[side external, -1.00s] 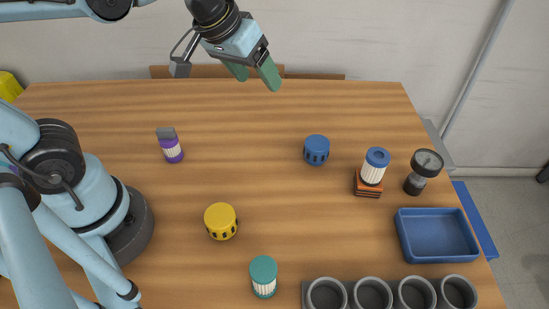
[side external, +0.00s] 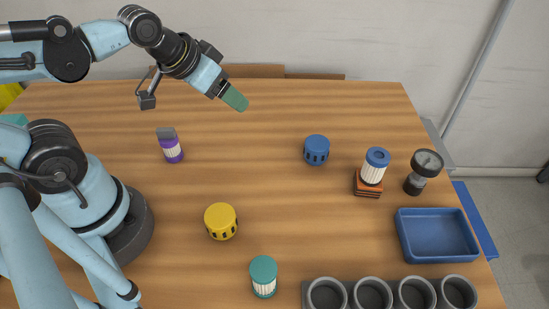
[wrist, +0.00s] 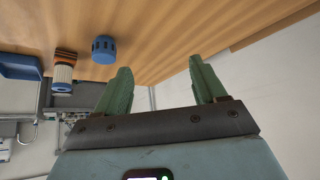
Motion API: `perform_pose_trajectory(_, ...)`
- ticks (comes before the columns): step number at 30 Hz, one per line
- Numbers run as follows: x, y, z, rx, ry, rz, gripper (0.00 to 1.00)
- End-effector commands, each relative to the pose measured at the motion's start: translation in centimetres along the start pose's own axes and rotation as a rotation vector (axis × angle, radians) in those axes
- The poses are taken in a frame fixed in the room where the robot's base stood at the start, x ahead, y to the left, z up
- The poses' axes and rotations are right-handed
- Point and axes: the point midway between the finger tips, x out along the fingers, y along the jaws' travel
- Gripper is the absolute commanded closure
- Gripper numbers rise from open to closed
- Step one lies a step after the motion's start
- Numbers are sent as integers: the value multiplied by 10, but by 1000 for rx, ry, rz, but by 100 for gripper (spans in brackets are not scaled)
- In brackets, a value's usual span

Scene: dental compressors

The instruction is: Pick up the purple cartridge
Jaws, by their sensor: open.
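The purple cartridge (side external: 174,153) stands on the wooden table at the left, near my arm's base. It has a white ribbed band, and a grey block (side external: 166,133) shows at its top or just behind it. My gripper (side external: 236,99) is in the air above the back of the table, up and to the right of the cartridge and apart from it. In the wrist view my gripper (wrist: 160,80) has its two green fingers spread with nothing between them. The purple cartridge is not in the wrist view.
A blue cap (side external: 317,150), a yellow cap (side external: 221,221) and a teal cartridge (side external: 264,277) stand apart. A blue tray (side external: 437,237) and grey cups (side external: 373,295) are right.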

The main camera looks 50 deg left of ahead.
Motion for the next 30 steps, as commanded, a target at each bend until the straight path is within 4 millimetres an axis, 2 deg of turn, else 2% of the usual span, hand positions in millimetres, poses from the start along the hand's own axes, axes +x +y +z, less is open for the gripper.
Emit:
perform_pose_trajectory(15, 0, 0, 0, -4, -1, 0, 29)
perform_pose_trajectory(18, -1, -4, 2, -59, -15, -8, 29)
perform_pose_trajectory(20, -1, -8, 4, -137, -36, -18, 29)
perform_pose_trajectory(23, -4, -20, 11, -349, -86, -52, 29)
perform_pose_trajectory(30, -19, -50, 35, -1007, -217, -201, 29)
